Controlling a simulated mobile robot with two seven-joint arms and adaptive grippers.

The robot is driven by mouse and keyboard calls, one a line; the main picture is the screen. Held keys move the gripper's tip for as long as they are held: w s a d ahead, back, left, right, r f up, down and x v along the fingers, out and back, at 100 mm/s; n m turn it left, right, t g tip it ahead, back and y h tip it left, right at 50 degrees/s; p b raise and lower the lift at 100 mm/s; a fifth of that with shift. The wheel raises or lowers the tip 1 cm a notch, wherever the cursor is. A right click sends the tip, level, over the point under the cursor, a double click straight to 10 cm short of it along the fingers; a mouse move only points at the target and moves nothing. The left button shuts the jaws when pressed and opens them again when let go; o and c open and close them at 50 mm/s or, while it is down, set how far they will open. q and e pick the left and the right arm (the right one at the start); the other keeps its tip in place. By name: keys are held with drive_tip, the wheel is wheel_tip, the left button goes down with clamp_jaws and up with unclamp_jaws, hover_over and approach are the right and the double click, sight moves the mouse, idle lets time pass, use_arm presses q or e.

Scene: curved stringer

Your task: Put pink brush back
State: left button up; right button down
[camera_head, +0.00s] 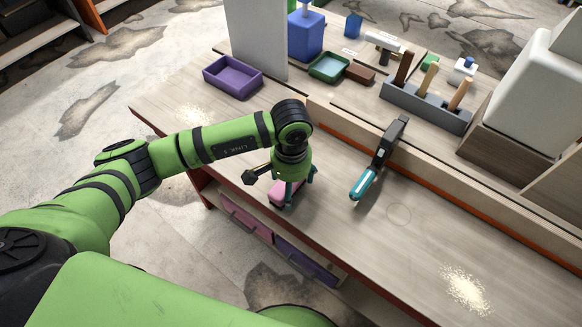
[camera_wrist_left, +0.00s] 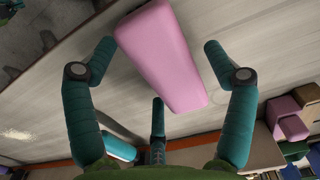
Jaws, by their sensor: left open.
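The pink brush (camera_head: 279,192) lies on the workbench near its front edge, mostly hidden under my left gripper in the head view. In the left wrist view the pink brush (camera_wrist_left: 162,55) shows as a long pink block running diagonally. My left gripper (camera_head: 293,187) points down over it. In the left wrist view my left gripper (camera_wrist_left: 158,58) is open, with teal fingers on both sides of the brush and gaps between. A third finger is near its lower end; contact there is unclear. My right gripper is not seen.
A teal-handled tool (camera_head: 378,162) lies just right of my gripper. Behind stand a purple tray (camera_head: 233,78), a green tray (camera_head: 329,68), a blue container (camera_head: 306,36) and a grey tool holder (camera_head: 425,106). A sawdust patch (camera_head: 466,288) lies on the bench's right part.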

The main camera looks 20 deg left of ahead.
use_arm(q)
wheel_tip(320, 180, up, 10)
drive_tip(key=b, duration=0.3)
drive_tip(key=shift+w, duration=0.1)
drive_tip(key=shift+r, duration=0.65)
